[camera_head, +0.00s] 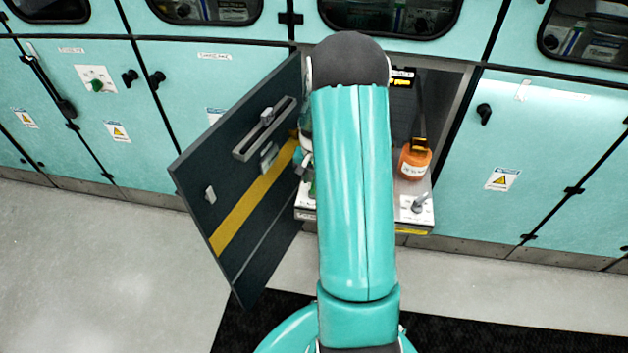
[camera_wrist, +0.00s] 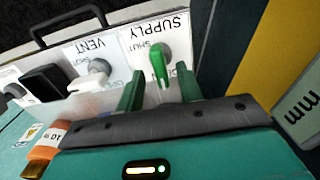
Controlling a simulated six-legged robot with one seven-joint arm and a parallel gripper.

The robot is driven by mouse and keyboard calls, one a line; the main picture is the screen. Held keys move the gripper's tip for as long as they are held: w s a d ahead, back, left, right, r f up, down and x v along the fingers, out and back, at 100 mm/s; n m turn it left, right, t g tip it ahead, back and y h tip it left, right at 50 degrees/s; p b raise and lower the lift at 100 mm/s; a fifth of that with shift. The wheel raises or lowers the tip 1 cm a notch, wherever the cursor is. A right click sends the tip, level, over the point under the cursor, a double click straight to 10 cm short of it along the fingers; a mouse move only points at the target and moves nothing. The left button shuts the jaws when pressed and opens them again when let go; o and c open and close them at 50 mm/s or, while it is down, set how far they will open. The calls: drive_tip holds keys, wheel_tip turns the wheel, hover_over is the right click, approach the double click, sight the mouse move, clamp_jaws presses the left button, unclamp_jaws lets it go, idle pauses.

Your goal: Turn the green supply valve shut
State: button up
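The green supply valve (camera_wrist: 159,65) is a narrow green handle on a round grey boss, on a white plate marked SUPPLY and SHUT, upside down in the wrist view. My gripper (camera_wrist: 159,90) has two green fingers spread apart, one on each side of the handle's near end. In the head view my arm covers most of the cabinet opening and hides the valve's handle.
A grey vent knob (camera_wrist: 97,70) sits beside the supply plate. An orange bottle (camera_head: 414,163) stands in the cabinet, also seen in the wrist view (camera_wrist: 48,140). The dark cabinet door (camera_head: 225,170) hangs open at the left. A black handle (camera_wrist: 68,20) edges the panel.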

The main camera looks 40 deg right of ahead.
drive_tip(key=shift+f, duration=0.8)
clamp_jaws()
